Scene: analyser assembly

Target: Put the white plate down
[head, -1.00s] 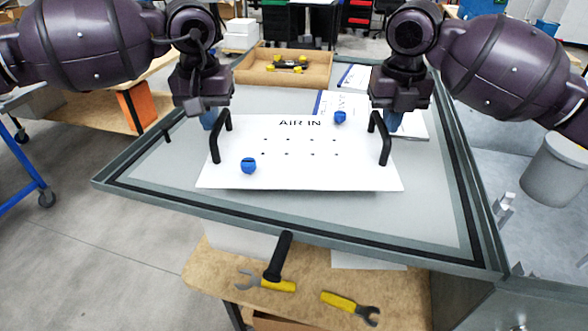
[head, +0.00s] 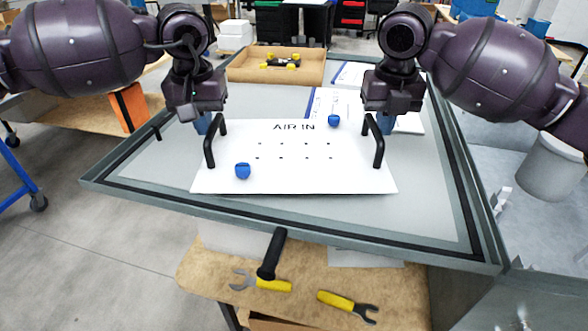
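The white plate (head: 294,178) carries the words AIR IN, several small holes and two blue knobs, one at front left (head: 243,171) and one at back right (head: 334,121). It lies roughly level over the grey tabletop, a thin shadow along its front edge; I cannot tell whether it touches. My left gripper (head: 203,123) is at the left black handle (head: 210,151) and appears shut on it. My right gripper (head: 385,123) is at the right black handle (head: 379,152) and appears shut on it. The blue fingertips are partly hidden.
The grey table (head: 430,210) has a raised rim. Behind the plate are printed sheets (head: 340,104) and a cardboard tray (head: 240,73) with a black and yellow part. A lower wooden shelf (head: 215,262) in front holds yellow-handled tools (head: 345,302). Grey surface is free on both sides.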

